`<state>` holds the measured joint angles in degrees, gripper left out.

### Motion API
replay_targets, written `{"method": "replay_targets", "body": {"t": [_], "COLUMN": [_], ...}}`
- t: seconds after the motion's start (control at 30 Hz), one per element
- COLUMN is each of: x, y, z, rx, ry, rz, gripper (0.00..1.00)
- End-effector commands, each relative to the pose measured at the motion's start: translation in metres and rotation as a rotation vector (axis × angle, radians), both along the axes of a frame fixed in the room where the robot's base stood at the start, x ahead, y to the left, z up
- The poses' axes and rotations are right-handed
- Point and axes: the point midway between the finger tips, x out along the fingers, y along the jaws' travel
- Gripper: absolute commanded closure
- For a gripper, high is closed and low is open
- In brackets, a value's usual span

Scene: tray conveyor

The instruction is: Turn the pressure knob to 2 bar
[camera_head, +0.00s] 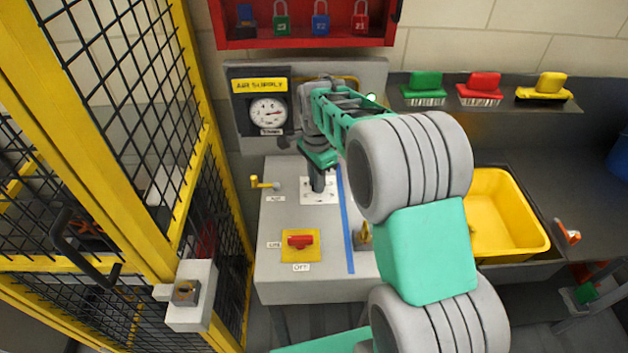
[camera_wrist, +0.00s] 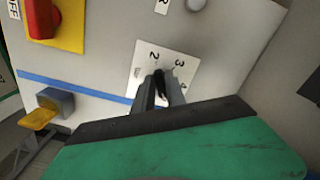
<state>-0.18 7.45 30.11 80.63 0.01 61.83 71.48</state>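The white dial plate (camera_head: 309,198) lies on the grey panel, right of the yellow valve handle. The wrist view shows the plate (camera_wrist: 179,57) with the printed numbers 2, 3 and 4. My gripper (camera_head: 317,184) points down at the middle of the plate, and its two dark fingers (camera_wrist: 160,80) are close together over it. The pressure knob is hidden by the fingers, so I cannot tell its setting or whether they grip it. The round gauge (camera_head: 268,112) under the AIR SUPPLY sign has a white face; its reading is too small to tell.
A blue stripe (camera_head: 346,235) runs right of the dial. A yellow mesh fence (camera_head: 190,165) stands left; a yellow bin (camera_head: 520,235) is right.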

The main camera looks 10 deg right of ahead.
Motion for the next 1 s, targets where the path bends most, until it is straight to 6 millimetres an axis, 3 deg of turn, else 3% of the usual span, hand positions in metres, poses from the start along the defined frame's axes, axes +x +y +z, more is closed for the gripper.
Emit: {"method": "replay_targets", "body": {"t": [0.17, 0.5, 0.53, 1.0], "x": [0.0003, 0.0007, 0.0007, 0.001], "y": [0.0005, 0.0011, 0.0092, 0.0014], "z": [0.0003, 0.0007, 0.0008, 0.0009], "rx": [0.0, 0.0, 0.0, 0.001], "ry": [-0.001, -0.002, -0.002, -0.006], "rz": [0.001, 0.002, 0.005, 0.117], "gripper": [1.0, 1.0, 1.0, 1.0]}}
